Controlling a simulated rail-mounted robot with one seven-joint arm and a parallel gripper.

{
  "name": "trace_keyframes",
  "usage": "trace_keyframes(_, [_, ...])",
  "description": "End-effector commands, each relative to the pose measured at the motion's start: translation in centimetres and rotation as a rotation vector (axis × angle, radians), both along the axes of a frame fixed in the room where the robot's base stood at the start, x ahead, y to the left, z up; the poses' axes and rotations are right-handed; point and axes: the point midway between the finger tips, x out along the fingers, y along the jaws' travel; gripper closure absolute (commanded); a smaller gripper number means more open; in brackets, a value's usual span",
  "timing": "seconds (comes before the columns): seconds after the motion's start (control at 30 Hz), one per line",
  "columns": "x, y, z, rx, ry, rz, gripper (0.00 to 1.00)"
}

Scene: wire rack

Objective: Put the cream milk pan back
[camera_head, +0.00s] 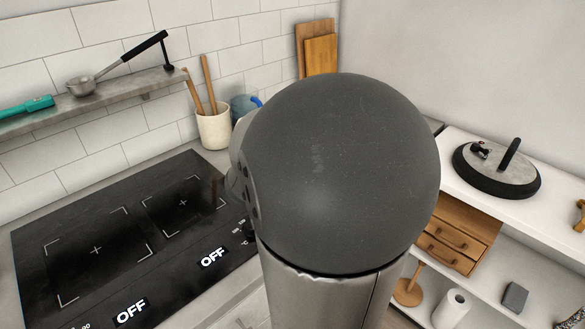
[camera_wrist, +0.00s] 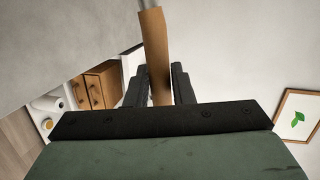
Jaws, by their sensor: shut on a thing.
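My gripper (camera_wrist: 159,85) shows in the wrist view, its two black fingers shut on a brown wooden handle (camera_wrist: 154,38). The handle runs up between the fingers to a grey metal end at the top edge. It appears to be the handle of the cream milk pan, but the pan's body is outside the wrist view. In the head view my own dark grey arm part fills the middle and hides my gripper and whatever it holds. No cream pan shows in the head view.
The black hob (camera_head: 128,235) is bare at left, its displays reading OFF. A utensil crock (camera_head: 214,128) stands behind the hob. A round grey lid (camera_head: 497,170) lies on the white unit (camera_head: 468,205) at right.

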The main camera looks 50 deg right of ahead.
Motion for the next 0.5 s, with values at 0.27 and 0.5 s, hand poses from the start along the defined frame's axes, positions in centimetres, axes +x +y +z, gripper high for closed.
trace_keyframes(0.27, [-3.5,-2.2,-0.4,-0.004,-0.002,-0.112,1.00])
trace_keyframes(0.5, [-1.3,-6.1,-2.5,-0.004,0.004,-0.118,1.00])
